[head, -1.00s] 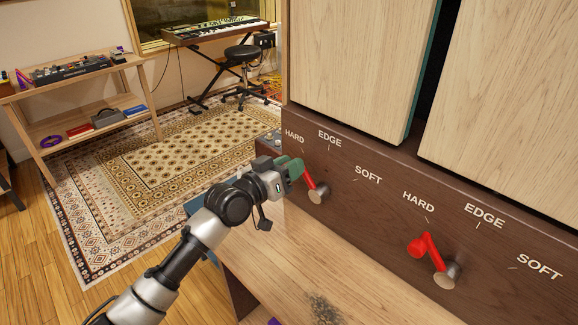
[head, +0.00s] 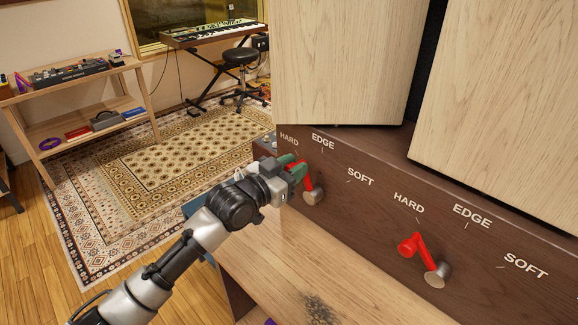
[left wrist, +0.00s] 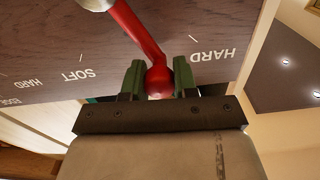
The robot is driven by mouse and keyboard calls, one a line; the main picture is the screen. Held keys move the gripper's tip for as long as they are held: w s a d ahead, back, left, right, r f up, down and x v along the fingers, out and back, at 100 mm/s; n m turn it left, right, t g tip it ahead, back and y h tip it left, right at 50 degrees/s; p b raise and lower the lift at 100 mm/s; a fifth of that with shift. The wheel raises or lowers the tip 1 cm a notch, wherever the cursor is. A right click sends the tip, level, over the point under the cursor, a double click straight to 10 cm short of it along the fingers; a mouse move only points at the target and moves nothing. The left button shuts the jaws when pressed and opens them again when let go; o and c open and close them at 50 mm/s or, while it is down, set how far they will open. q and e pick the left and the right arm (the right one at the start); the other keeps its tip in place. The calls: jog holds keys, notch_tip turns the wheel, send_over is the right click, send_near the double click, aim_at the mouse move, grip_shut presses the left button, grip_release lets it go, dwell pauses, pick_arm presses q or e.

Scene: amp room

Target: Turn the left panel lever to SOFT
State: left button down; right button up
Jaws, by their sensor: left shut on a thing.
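The left panel lever (head: 309,183) is red with a round metal pivot, on the brown panel below the HARD, EDGE and SOFT labels. Its arm points up from the pivot, on the HARD side, leaning slightly left. In the left wrist view, the lever (left wrist: 137,30) ends in a red ball between the green fingers. My left gripper (head: 294,167) is shut on that ball; its fingers also show in the wrist view (left wrist: 159,82). The SOFT label (head: 360,177) is right of the lever. The EDGE label (head: 323,141) is above it. My right gripper is out of view.
A second red lever (head: 419,250) with its own HARD, EDGE and SOFT labels is to the right on the same panel. A wooden ledge (head: 290,260) runs below the panel. Pale wooden cabinets (head: 345,65) stand above it.

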pick_arm(q)
jog(key=s+d+m+p, duration=0.1)
jog(key=m, duration=0.1)
jog(key=s+d+m+p, duration=0.1)
jog(key=shift+r+m, duration=0.4)
jog(key=s+d+m, duration=0.1)
jog(key=s+d+m+p, duration=0.1)
jog(key=m, duration=0.1)
jog(key=shift+f+m, duration=0.2)
jog(key=shift+m, duration=0.1)
jog(key=s+m, duration=0.1)
jog(key=d+f+m+p, duration=0.1)
jog(key=m, duration=0.1)
jog(key=shift+s+d+f, duration=0.1)
jog(key=shift+s+d, duration=0.2)
jog(key=shift+s, duration=0.05)
jog(key=shift+s+d+f+m, duration=0.3)
jog(key=shift+f+m, duration=0.05)
jog(key=shift+m, duration=0.45)
jog(key=shift+s+d+f+m, duration=0.25)
jog(key=shift+f+m, duration=0.05)
jog(key=shift+m, duration=0.5)
jog(key=c, duration=0.9)
grip_release()
jog(key=shift+o, duration=0.2)
